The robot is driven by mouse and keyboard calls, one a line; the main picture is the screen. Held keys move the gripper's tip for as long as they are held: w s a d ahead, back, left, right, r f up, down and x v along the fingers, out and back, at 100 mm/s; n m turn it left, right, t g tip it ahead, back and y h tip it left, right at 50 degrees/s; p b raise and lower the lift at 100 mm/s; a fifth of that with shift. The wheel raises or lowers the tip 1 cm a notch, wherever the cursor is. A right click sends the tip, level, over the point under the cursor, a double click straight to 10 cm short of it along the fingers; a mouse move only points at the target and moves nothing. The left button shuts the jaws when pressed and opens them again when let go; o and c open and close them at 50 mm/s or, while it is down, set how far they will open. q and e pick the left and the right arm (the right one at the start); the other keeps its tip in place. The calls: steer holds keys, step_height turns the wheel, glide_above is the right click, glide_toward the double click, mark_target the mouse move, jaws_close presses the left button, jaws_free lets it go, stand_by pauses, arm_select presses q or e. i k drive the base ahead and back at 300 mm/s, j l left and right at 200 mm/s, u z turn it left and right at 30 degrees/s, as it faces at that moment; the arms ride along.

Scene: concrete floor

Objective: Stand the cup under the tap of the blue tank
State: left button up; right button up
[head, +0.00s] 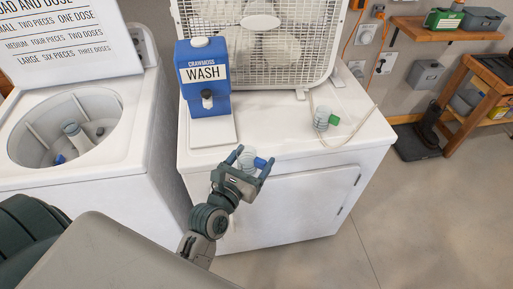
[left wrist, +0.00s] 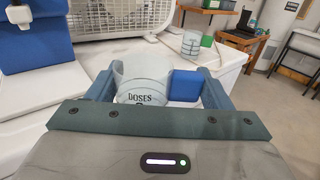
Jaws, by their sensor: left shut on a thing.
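The blue tank (head: 206,75) with a "WASH" label stands at the left of the white machine's top. My left gripper (head: 249,162) is shut on a clear cup with a blue handle (head: 261,163), at the machine's front edge, right of and in front of the tank. In the left wrist view the cup (left wrist: 140,78) looks upright between the fingers, with "DOSES" printed on it, and the tank (left wrist: 30,40) is at the upper left. My right gripper is out of view.
Another clear cup (head: 321,118) with a green handle (head: 333,121) stands farther right on the white machine (head: 280,135), by a cord. A box fan (head: 258,45) stands behind. An open washer (head: 70,130) is at left. The top between the tank and second cup is clear.

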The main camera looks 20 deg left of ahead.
mark_target(217, 129)
steer(key=u, duration=0.95)
steer(key=i+l+u, duration=0.2)
steer(key=l, duration=0.15)
steer(key=i+l+u, duration=0.1)
steer(key=l+u, duration=0.15)
steer(key=l, duration=0.15)
steer(key=i+l+u, duration=0.2)
steer(key=l, duration=0.2)
steer(key=l+u, duration=0.2)
steer(key=l, duration=0.55)
